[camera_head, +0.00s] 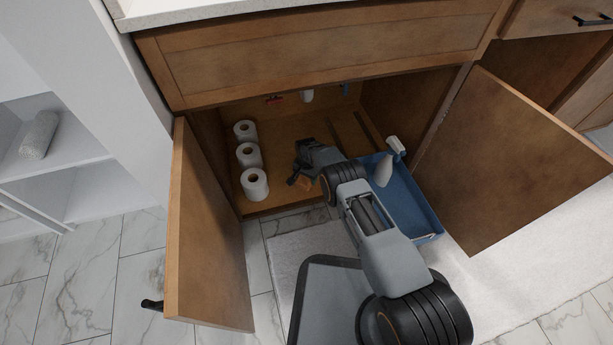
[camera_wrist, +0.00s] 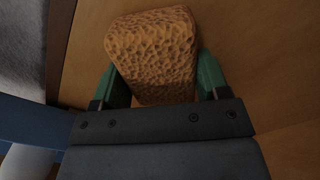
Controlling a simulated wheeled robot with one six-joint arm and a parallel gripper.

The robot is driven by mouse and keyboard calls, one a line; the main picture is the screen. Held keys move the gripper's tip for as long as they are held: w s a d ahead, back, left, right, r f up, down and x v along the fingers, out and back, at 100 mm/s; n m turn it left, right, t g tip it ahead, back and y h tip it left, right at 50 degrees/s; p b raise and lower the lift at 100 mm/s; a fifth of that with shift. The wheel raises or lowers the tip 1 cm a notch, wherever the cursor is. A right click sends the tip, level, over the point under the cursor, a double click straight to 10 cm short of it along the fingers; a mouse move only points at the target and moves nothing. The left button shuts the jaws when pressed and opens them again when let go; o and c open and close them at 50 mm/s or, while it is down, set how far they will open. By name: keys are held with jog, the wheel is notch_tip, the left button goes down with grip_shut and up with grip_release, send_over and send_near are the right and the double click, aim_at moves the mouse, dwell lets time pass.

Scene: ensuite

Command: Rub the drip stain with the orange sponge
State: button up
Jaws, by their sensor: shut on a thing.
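The orange sponge (camera_wrist: 152,52) is a porous block held between the two green fingers of my gripper (camera_wrist: 155,80) in the wrist view. In the head view my gripper (camera_head: 300,180) is inside the open cabinet, low over its wooden floor (camera_head: 285,145), and the sponge (camera_head: 304,184) shows as a small orange patch beside it. I cannot tell whether the sponge touches the floor. No drip stain can be made out in either view; my arm and gripper cover part of the cabinet floor.
Three toilet rolls (camera_head: 248,155) stand along the cabinet's left side. A blue pull-out tray (camera_head: 412,205) with a white spray bottle (camera_head: 385,168) is on the right. The left door (camera_head: 205,235) and right door (camera_head: 515,160) stand open. Pipes hang at the back.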

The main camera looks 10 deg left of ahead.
jog(key=shift+r+p, duration=1.9)
jog(key=shift+r, duration=1.05)
jog(key=shift+w, duration=0.1)
jog(key=shift+r+p, duration=0.95)
jog(key=shift+r, duration=0.55)
jog(key=shift+d, duration=0.1)
